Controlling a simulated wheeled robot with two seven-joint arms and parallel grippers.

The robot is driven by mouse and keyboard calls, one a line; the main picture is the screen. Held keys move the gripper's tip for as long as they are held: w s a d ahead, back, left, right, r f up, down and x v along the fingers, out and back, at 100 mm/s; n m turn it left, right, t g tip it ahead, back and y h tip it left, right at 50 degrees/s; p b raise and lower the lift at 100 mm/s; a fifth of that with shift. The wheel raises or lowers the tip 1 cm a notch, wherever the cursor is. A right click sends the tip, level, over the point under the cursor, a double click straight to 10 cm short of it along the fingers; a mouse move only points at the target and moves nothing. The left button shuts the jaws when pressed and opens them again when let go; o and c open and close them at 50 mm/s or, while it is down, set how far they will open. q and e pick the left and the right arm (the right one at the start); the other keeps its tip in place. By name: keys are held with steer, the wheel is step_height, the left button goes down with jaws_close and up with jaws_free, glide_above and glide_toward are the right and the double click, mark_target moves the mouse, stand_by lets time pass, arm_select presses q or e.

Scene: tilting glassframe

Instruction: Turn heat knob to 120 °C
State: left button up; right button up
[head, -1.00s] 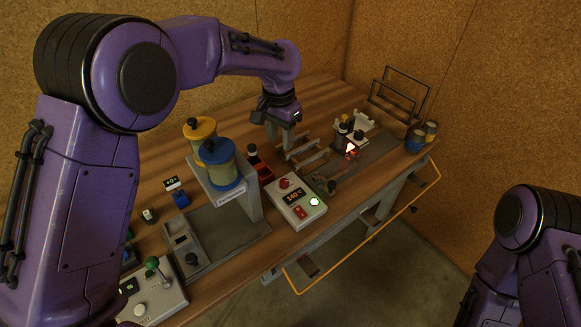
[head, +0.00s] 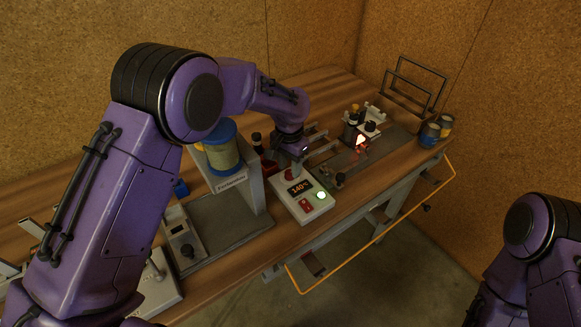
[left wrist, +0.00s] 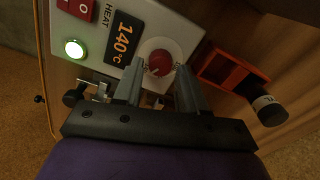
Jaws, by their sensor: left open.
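The heat control box (head: 318,208) is a white unit on the bench. Its dark display (left wrist: 124,38) reads 140 °C in orange, with HEAT printed beside it. The red heat knob (left wrist: 159,62) is round and also shows in the head view (head: 291,174), partly hidden by my gripper. My left gripper (left wrist: 159,78) is open, its two fingers pointing at the box with the knob between their tips. I cannot tell whether the fingers touch it. My right arm shows at the lower right of the head view, its gripper out of frame.
A green lit button (left wrist: 74,49) and a red switch (head: 305,204) are on the same box. A red-orange tray (left wrist: 228,72) and a dark bottle (left wrist: 268,108) stand close beside it. The dispenser with the blue-lidded jar (head: 222,150) stands to the left.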

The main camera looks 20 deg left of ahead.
arm_select(q)
step_height(320, 180, down, 2)
steer(key=shift+w, duration=0.1)
jaws_close()
steer(key=shift+d, duration=0.1)
steer(key=shift+p, duration=0.3)
